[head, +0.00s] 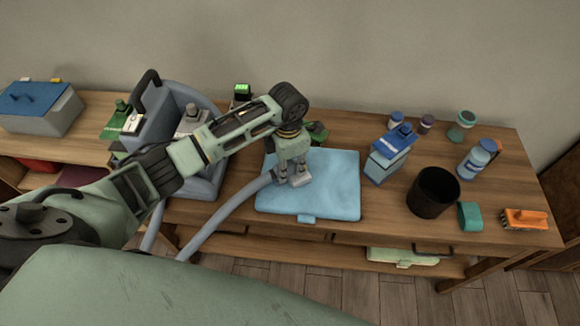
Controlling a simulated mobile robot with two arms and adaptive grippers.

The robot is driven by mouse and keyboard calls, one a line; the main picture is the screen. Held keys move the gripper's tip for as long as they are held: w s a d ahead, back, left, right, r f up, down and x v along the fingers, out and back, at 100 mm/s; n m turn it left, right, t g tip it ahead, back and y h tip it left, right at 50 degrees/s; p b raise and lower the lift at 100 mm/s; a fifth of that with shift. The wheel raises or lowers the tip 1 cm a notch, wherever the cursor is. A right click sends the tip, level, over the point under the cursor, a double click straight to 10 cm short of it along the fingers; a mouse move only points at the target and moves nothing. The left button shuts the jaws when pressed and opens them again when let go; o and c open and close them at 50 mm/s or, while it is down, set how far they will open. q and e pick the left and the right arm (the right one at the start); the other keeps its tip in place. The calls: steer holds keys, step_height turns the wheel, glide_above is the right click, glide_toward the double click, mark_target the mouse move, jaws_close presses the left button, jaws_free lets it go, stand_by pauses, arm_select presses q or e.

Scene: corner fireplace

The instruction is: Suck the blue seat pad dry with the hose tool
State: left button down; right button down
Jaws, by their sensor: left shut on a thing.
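The blue seat pad (335,188) lies flat on the wooden table, with a small tab at its front edge. My left gripper (296,168) is over the pad's left part, shut on the hose tool (297,181). The tool's head is at the pad's surface; I cannot tell whether it presses on it. A grey hose (225,208) runs from the tool down to the left, past the table's front edge. The gripper hides part of the tool and the pad's upper left corner. My right gripper does not show.
A grey-blue machine with a black handle (178,125) stands left of the pad. To the right are a blue-topped box (388,160), a black cup (433,192), a spray bottle (478,158), a green sponge (470,216), an orange brush (526,219) and several small jars behind.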

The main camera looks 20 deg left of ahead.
arm_select(q)
steer(key=shift+s+a+f, duration=0.1)
steer(key=shift+s+a, duration=0.1)
steer(key=shift+a, duration=0.4)
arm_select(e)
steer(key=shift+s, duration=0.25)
arm_select(q)
steer(key=shift+a, duration=0.1)
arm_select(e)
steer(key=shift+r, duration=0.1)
